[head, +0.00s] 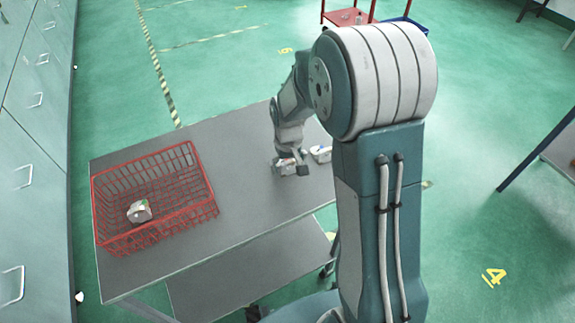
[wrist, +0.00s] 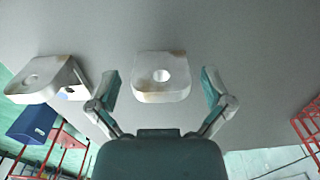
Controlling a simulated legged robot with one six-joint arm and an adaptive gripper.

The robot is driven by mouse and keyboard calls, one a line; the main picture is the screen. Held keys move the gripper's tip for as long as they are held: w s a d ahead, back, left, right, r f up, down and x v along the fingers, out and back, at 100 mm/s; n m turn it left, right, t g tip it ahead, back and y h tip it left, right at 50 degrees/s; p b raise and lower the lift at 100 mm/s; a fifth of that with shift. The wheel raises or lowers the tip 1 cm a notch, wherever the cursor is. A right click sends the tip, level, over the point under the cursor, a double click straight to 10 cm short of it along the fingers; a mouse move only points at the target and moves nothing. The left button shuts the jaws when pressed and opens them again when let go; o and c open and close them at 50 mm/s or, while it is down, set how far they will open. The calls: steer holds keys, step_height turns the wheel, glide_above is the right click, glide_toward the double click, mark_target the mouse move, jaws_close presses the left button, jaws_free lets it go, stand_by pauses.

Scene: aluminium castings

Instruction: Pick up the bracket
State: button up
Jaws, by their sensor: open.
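A pale metal bracket (wrist: 150,88) with a round hole lies on the grey table, between the spread fingers of my gripper (wrist: 160,78) in the wrist view. The fingers stand to either side of it, with gaps showing. In the head view my gripper (head: 290,167) is low over the table, near its right end, and largely covers this bracket. A second, similar L-shaped bracket (wrist: 38,82) lies to the left in the wrist view; in the head view it is just right of my gripper (head: 321,153).
A red wire basket (head: 155,160) stands on the left of the table (head: 235,150) with a pale casting (head: 139,211) inside. The table between basket and gripper is clear. A red cart (head: 340,18) with a blue bin (head: 405,22) stands far off. Grey cabinets (head: 35,110) line the left.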

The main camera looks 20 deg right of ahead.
mark_target(287, 162)
steer(key=shift+a+f, duration=0.3)
steer(key=shift+a, duration=0.05)
steer(key=shift+d, duration=0.55)
steer(key=c, duration=1.2)
steer(key=shift+a, duration=0.2)
steer(key=shift+a, duration=0.1)
steer(key=shift+a+r, duration=0.1)
steer(key=shift+r, duration=0.1)
step_height(287, 162, up, 3)
steer(key=shift+s+r, duration=0.1)
steer(key=shift+r, duration=0.05)
steer(key=s+a+r, duration=0.8)
steer(key=s+r, duration=0.1)
steer(key=s, duration=0.1)
steer(key=shift+s+a+r, duration=0.2)
steer(key=shift+s+a, duration=0.05)
steer(key=shift+s, duration=0.15)
